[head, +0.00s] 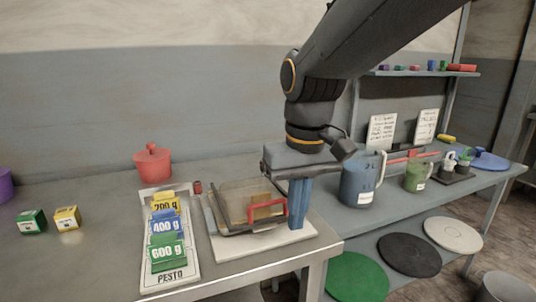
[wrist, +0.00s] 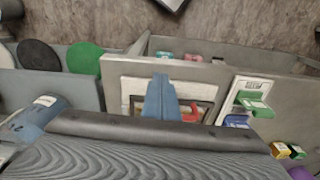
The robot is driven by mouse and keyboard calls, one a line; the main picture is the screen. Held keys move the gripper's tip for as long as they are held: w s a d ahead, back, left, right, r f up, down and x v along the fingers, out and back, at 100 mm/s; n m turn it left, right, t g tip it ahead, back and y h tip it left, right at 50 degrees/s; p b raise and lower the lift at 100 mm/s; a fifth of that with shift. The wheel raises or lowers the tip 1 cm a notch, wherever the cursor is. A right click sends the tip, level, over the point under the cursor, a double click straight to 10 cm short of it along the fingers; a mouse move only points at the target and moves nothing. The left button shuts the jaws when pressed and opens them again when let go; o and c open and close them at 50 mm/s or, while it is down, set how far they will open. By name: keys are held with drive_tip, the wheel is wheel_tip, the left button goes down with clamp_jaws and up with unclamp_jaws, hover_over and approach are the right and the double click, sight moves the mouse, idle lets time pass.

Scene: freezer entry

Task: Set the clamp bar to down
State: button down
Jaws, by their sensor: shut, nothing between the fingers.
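A low press-like device with a clear cover (head: 238,201) stands on a white board (head: 262,246) near the table's front right corner. A red U-shaped bar (head: 267,210) is at the cover's front right; I cannot tell for sure whether it is the clamp bar. A tan block shows through the cover. My gripper (head: 297,228) points down with blue fingers shut and empty, just right of the red bar. I cannot tell if they touch. In the wrist view the fingers (wrist: 160,82) hide part of the device, with red showing beside them.
A pesto tray (head: 148,273) with yellow, blue and green weights lies to the left, with a red pot (head: 152,163) behind. A blue mug (head: 359,182), a green mug (head: 416,175) and a long red bar (head: 407,157) are to the right. Round mats lie lower right.

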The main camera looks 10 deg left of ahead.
sight(269, 201)
drive_tip(key=w+a+r+p, duration=0.1)
drive_tip(key=a+r+p, duration=0.1)
drive_tip(key=r+p, duration=0.55)
drive_tip(key=w+a+r+p, duration=0.1)
drive_tip(key=a+r+p, duration=0.25)
drive_tip(key=r, duration=0.65)
drive_tip(key=shift+n, duration=0.3)
drive_tip(key=f+p, duration=0.1)
drive_tip(key=f, duration=0.3)
drive_tip(key=f+p, duration=0.1)
drive_tip(key=f, duration=0.4)
drive_tip(key=w+f+p, duration=0.1)
drive_tip(key=f+p, duration=0.1)
drive_tip(key=f, duration=0.3)
drive_tip(key=shift+w+a, duration=0.1)
drive_tip(key=shift+f, duration=0.1)
